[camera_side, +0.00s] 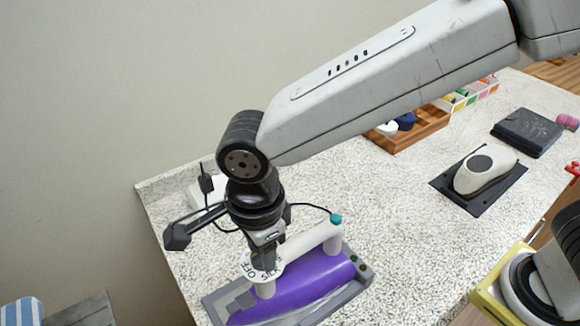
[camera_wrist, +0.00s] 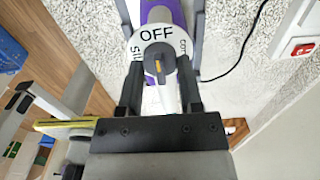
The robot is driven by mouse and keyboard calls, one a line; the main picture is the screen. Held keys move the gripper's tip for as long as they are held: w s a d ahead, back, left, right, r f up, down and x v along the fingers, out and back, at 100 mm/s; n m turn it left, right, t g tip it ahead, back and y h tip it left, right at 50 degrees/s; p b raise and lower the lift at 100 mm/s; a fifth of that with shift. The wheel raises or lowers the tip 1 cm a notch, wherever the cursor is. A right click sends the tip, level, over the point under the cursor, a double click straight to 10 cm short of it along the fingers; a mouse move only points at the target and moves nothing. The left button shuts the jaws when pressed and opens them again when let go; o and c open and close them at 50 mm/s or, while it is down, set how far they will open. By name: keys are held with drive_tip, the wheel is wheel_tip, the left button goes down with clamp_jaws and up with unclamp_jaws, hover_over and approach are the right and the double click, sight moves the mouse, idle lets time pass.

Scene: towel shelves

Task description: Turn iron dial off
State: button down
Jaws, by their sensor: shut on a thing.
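The purple and white iron (camera_side: 310,280) lies on a grey rest (camera_side: 358,287) at the counter's front. Its round dial (camera_wrist: 158,62) is grey, with a printed ring around it reading OFF, a partly hidden SILK and COT. An orange mark on the dial runs roughly in line with OFF; I cannot tell which end points. My gripper (camera_wrist: 160,85) is shut on the dial, one dark finger on each side of it. In the side view my gripper (camera_side: 264,262) comes down from above onto the handle's near end and hides most of the dial.
A black cord (camera_wrist: 240,50) runs beside the iron, near a red switch (camera_wrist: 303,48). The counter right of the iron is clear.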

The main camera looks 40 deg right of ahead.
drive_tip(key=shift+c, duration=1.2)
unclamp_jaws()
drive_tip(key=shift+r, duration=3.95)
drive_tip(key=shift+d, duration=0.1)
drive_tip(key=w+d+f+n, duration=0.4)
drive_tip(key=d, duration=0.4)
drive_tip(key=s+d+f+n+t, duration=0.1)
drive_tip(key=d+f+n, duration=0.2)
drive_tip(key=d, duration=0.5)
drive_tip(key=s+d+f+n, duration=0.2)
drive_tip(key=d+f+n, duration=0.1)
drive_tip(key=d+n, duration=0.3)
drive_tip(key=s+d+f+n+t, duration=0.1)
drive_tip(key=d+f+n, duration=0.3)
drive_tip(key=d, duration=0.6)
drive_tip(key=shift+s+d+n+t, duration=0.3)
drive_tip(key=shift+s+n, duration=0.15)
drive_tip(key=shift+n, duration=0.15)
